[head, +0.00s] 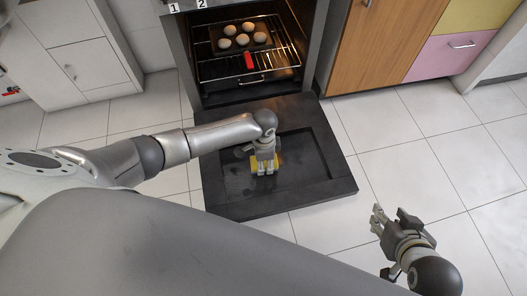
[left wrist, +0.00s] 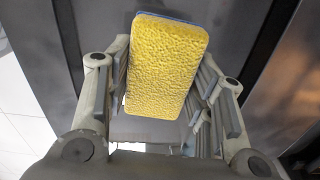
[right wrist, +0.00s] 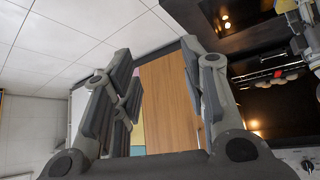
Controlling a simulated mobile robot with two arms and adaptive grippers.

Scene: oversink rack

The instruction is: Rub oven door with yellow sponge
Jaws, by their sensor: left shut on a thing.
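The oven door (head: 225,201) is dark and lies folded down in front of the open oven, with a recessed inner panel. My left gripper (head: 265,166) is over the middle of the door, shut on the yellow sponge (left wrist: 166,66). In the left wrist view the sponge sits between the fingers with the dark door behind it. In the head view only yellow edges of the sponge (head: 254,164) show around the fingers; I cannot tell whether it touches the door. My right gripper (head: 392,221) is open and empty over the floor to the right of the door; its spread fingers show in the right wrist view (right wrist: 160,95).
Inside the lit oven, a tray (head: 262,46) with several round pale buns rests on a wire rack (head: 215,70), with a red item (head: 249,61) at the front. A wooden cabinet (head: 382,40) and pink drawer (head: 452,57) stand right. The tiled floor (head: 440,150) there is clear.

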